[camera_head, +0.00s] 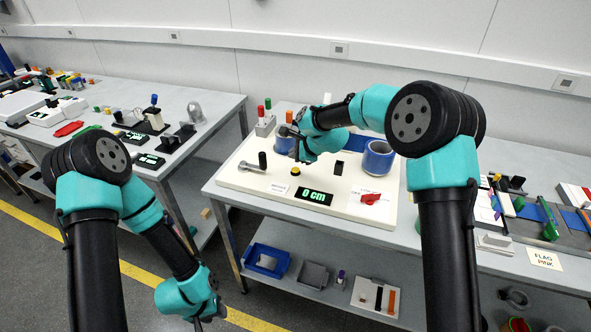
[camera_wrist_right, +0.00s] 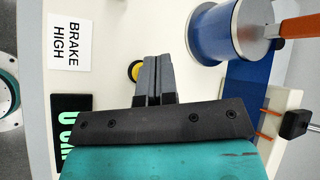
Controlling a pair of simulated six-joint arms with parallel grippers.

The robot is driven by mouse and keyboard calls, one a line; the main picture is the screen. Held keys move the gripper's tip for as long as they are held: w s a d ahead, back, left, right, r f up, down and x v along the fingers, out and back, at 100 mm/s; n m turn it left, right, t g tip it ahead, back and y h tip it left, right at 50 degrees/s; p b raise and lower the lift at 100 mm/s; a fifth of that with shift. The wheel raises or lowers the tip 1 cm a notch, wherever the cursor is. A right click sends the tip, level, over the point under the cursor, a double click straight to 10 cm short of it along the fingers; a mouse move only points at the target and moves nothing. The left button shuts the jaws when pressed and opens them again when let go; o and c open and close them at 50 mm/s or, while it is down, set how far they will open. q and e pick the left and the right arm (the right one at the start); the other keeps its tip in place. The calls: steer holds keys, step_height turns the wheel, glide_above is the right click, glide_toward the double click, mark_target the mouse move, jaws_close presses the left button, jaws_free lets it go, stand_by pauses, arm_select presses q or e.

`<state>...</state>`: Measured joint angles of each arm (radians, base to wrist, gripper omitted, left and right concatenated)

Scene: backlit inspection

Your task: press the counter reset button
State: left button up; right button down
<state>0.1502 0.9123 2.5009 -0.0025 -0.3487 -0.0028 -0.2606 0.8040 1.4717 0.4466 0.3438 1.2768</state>
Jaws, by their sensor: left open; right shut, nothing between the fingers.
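The yellow button (camera_head: 295,171) sits on the cream board (camera_head: 236,180), just behind the green-lit counter display (camera_head: 313,197) reading "0 cm". In the right wrist view, the yellow button (camera_wrist_right: 133,70) shows partly beside my right gripper's fingers (camera_wrist_right: 153,80), which hide part of it. The display (camera_wrist_right: 68,112) is at the left of that view, partly covered by the gripper body. My right gripper (camera_head: 297,158) is shut and empty over the board, close to the button; I cannot tell if it touches. My left gripper (camera_head: 199,324) is open, low over the floor, at the bottom edge.
Blue roll (camera_head: 378,160) stands on the board, right of my right gripper. A metal lever (camera_head: 250,167) lies left, with a black post (camera_head: 262,160) beside it. A red part (camera_head: 371,198) rests right of the display. The "BRAKE HIGH" card (camera_wrist_right: 70,43) lies flat.

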steer(key=shift+r, duration=1.05)
